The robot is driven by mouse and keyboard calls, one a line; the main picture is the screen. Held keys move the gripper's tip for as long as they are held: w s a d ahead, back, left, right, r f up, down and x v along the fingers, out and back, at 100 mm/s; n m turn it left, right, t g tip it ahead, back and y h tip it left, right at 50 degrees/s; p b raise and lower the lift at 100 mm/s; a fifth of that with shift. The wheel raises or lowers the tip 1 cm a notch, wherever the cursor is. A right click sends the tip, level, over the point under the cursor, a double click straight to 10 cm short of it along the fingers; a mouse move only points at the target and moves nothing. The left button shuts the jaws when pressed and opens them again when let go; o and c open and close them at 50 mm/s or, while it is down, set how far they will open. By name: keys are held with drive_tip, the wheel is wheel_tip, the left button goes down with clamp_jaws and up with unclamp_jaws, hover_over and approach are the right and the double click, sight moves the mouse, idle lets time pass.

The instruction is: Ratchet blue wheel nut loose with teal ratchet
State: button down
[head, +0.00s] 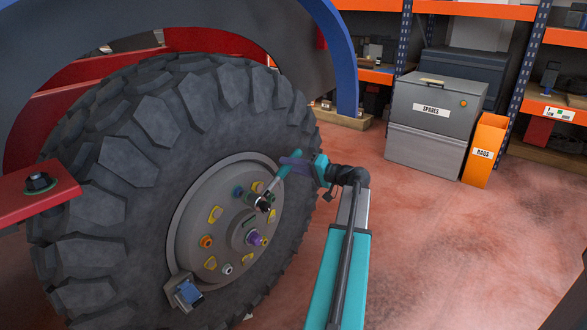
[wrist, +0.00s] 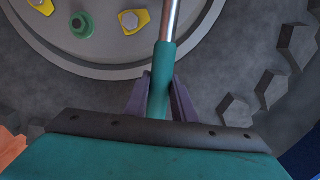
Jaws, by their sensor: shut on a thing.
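My gripper (head: 297,162) is shut on the teal ratchet's handle (head: 290,165), right of the hub in the head view. In the wrist view its two purple fingers (wrist: 160,98) sit either side of the teal handle (wrist: 161,80), whose silver shaft runs up out of frame. In the head view the ratchet's dark head (head: 263,205) stands out in front of the wheel (head: 190,215).
A grey bracket with a blue block (head: 188,292) is at the lower rim. A spares cabinet (head: 435,120) and rags bin (head: 484,150) stand behind open floor.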

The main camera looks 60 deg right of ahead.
drive_tip(key=shift+w, duration=0.9)
drive_tip(key=shift+r+b, duration=0.1)
drive_tip(key=shift+b, duration=0.55)
idle(1.4)
drive_tip(key=shift+w+d, duration=0.1)
drive_tip(key=shift+w, duration=1.05)
idle(1.1)
drive_tip(key=c, duration=2.3)
unclamp_jaws()
clamp_jaws()
